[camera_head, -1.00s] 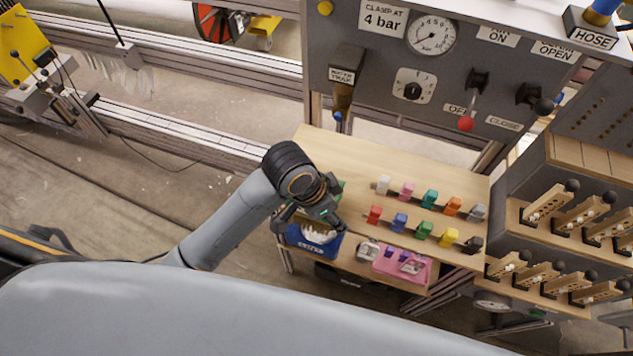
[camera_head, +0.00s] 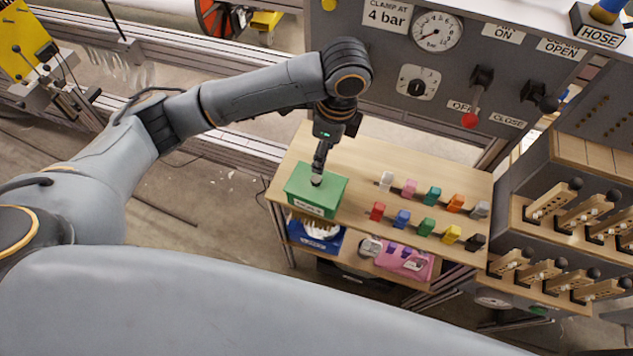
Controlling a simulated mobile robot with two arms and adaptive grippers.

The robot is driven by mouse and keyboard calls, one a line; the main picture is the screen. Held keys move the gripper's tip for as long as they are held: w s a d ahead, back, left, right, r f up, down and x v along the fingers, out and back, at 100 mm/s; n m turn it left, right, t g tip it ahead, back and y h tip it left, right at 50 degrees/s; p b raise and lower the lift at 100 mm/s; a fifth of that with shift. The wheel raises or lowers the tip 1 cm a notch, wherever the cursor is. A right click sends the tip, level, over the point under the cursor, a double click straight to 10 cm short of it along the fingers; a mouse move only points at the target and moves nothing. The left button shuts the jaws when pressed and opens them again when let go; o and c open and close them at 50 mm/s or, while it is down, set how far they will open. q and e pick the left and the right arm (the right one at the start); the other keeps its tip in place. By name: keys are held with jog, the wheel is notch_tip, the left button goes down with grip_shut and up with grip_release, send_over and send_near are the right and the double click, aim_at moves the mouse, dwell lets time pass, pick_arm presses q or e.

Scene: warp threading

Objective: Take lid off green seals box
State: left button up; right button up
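The green seals box (camera_head: 312,207) sits at the left end of the wooden bench top, with its green lid (camera_head: 332,186) on it and a label on its front. A small pale knob (camera_head: 316,180) stands on the lid. My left gripper (camera_head: 318,172) points down over the lid, its fingertips at the knob. The fingers are seen nearly edge-on, so I cannot tell whether they grip the knob. My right gripper is not in view.
Several coloured blocks stand in two rows on the bench (camera_head: 370,165) right of the box. A blue bin (camera_head: 312,240) and a pink tray (camera_head: 405,262) are on the shelf below. The panel with gauge (camera_head: 437,31) rises behind.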

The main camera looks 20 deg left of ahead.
pick_arm(q)
send_over(316, 179)
jog(key=d, duration=0.1)
jog(key=f, duration=0.6)
jog(key=shift+s+d+f+p, duration=0.1)
jog(key=shift+s+f+p, duration=0.1)
jog(key=shift+s+p, duration=0.1)
jog(key=f, duration=0.1)
jog(key=f+p, duration=0.1)
jog(key=a+f, duration=0.1)
jog(key=f, duration=0.1)
jog(key=shift+w, duration=0.25)
jog(key=shift+f, duration=0.65)
grip_shut()
